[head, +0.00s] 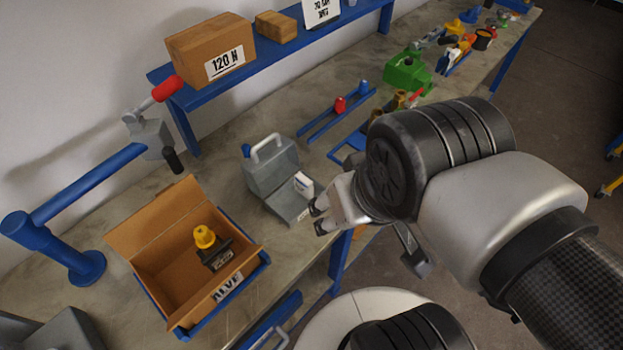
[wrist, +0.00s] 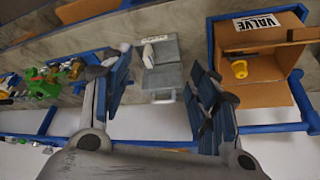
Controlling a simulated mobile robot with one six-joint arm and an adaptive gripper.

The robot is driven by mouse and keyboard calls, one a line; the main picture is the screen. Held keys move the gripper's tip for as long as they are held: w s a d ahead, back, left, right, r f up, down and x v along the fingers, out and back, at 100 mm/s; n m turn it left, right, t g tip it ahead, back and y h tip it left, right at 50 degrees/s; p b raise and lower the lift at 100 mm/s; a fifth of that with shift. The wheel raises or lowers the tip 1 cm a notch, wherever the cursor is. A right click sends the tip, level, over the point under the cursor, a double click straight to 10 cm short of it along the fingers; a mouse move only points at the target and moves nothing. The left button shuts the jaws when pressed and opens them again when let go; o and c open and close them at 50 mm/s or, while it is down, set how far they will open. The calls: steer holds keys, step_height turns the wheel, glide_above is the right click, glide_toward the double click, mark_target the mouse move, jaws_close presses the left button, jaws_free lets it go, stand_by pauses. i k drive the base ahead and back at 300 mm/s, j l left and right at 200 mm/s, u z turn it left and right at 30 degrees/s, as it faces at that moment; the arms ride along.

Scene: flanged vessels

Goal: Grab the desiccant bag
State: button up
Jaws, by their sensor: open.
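The desiccant bag appears to be the small white packet (head: 303,183) at the open grey case (head: 270,170) on the bench. The packet also shows in the wrist view (wrist: 148,54), on the grey case (wrist: 165,78). My gripper (head: 318,216) is beside the case, to the right of and below the packet in the head view. In the wrist view my gripper (wrist: 160,80) is open and empty, with the case and packet seen between its spread fingers. The exact gap between fingers and packet is hard to tell.
A cardboard box (head: 150,240) labelled VALVE, holding a yellow-capped valve (head: 205,238), stands left of the case. A blue shelf (head: 280,50) with boxes runs behind. A blue rail rack (head: 335,112) and green part (head: 407,72) lie farther along the bench.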

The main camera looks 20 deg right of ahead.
mark_target(305, 186)
steer(key=i+l, duration=0.15)
steer(key=l, duration=0.15)
steer(key=i+l+u, duration=0.1)
steer(key=l, duration=0.2)
steer(key=i+l+u, duration=0.1)
steer(key=i+l, duration=0.2)
steer(key=l, duration=0.35)
steer(key=i+l+u, duration=0.1)
steer(key=l, duration=0.2)
steer(key=u, duration=1.25)
